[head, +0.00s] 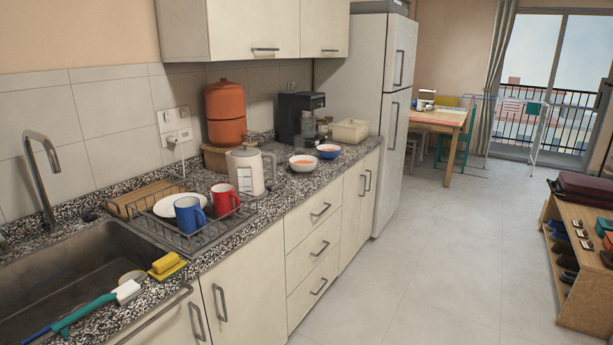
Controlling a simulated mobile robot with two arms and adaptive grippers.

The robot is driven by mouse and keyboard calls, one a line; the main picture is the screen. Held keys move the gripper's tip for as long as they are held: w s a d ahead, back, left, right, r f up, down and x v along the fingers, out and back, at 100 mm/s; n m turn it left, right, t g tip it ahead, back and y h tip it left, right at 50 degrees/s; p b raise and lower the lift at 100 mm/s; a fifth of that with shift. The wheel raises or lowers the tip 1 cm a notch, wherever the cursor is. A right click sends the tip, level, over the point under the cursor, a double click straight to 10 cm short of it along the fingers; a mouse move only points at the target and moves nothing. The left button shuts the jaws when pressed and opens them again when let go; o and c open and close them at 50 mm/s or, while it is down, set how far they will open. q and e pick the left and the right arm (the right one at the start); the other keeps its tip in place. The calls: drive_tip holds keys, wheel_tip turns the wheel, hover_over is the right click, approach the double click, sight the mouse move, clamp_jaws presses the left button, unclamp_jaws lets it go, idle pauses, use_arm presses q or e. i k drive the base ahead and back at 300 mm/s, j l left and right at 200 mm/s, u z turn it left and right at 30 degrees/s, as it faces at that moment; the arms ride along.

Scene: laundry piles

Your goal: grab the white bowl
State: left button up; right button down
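The white bowl (303,164) stands upright on the speckled granite counter (285,190), near its front edge and to the right of the white kettle (249,170). It has something orange-red inside. A blue bowl (328,151) with similar orange contents stands just behind it to the right; I cannot tell whether the two touch. Neither of my grippers is in the head view.
A dish rack (208,232) holds a plate, a blue mug (188,216) and a red mug (224,199). A black coffee machine (299,115) and a cream container (350,132) stand behind the bowls. The tiled floor (400,265) before the cabinets is clear. A shoe rack (585,275) stands at right.

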sight(303, 166)
drive_tip(key=i+l+z, duration=0.55)
drive_tip(key=i, duration=0.3)
drive_tip(key=i+z, duration=0.3)
drive_tip(key=i, duration=0.15)
drive_tip(key=i+u, duration=0.15)
drive_tip(key=i, duration=0.25)
drive_tip(key=i+l+u, duration=0.1)
drive_tip(key=i, duration=0.3)
drive_tip(key=i+l+u, duration=0.15)
drive_tip(key=i, duration=0.25)
drive_tip(key=i+l+u, duration=0.1)
drive_tip(key=i+l, duration=0.2)
drive_tip(key=i, duration=0.1)
